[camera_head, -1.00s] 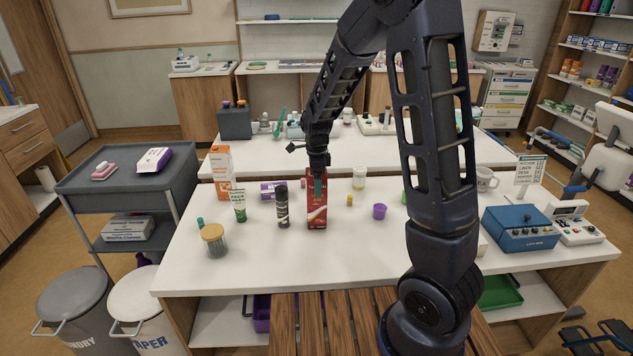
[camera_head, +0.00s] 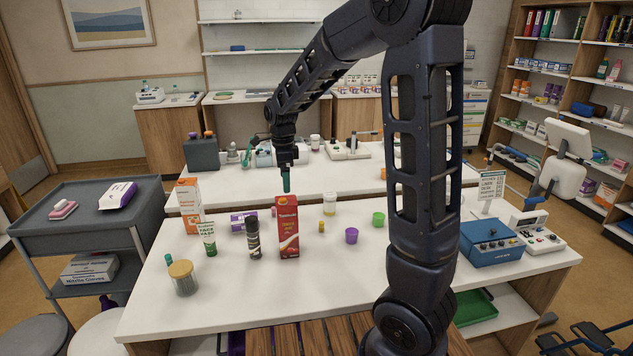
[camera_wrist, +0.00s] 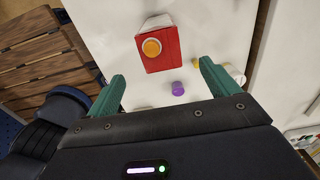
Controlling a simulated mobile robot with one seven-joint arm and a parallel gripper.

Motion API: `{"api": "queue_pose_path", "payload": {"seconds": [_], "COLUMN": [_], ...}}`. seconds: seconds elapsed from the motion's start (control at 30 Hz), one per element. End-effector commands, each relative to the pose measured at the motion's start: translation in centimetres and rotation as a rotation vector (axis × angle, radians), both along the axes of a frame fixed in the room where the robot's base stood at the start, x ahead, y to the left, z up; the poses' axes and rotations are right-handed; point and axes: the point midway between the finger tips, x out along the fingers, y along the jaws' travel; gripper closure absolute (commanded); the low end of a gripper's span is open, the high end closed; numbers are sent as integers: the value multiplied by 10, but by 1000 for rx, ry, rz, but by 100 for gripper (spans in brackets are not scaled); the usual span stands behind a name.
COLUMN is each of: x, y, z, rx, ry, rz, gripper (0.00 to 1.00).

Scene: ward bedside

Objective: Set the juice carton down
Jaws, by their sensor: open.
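The red juice carton (camera_head: 288,232) stands upright on the white table in the head view, near the middle of its front half. In the wrist view I see the carton (camera_wrist: 160,55) from above, with its orange cap and white top. My gripper (camera_head: 286,188) is above the carton, apart from it, its green fingers pointing down. In the wrist view my gripper (camera_wrist: 162,72) has its two fingers spread wide with nothing between them.
A dark spray can (camera_head: 253,240) and a face wash tube (camera_head: 208,240) stand left of the carton, with an orange-white carton (camera_head: 188,205) farther left. A purple cup (camera_head: 351,235) and a green cup (camera_head: 378,218) stand to the right. The table front (camera_head: 300,290) is clear.

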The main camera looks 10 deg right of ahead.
Motion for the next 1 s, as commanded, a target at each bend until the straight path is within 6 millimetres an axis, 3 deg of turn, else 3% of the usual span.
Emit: {"api": "queue_pose_path", "payload": {"seconds": [0.17,0.37,0.7,1.0], "x": [-7,-36,-104,-172], "y": [-17,-63,-135,-181], "z": [12,44,83,98], "rx": [17,48,19,-107], "ry": [-16,-74,-206,-301], "rz": [67,299,749,1140], "gripper": [13,13,13,13]}}
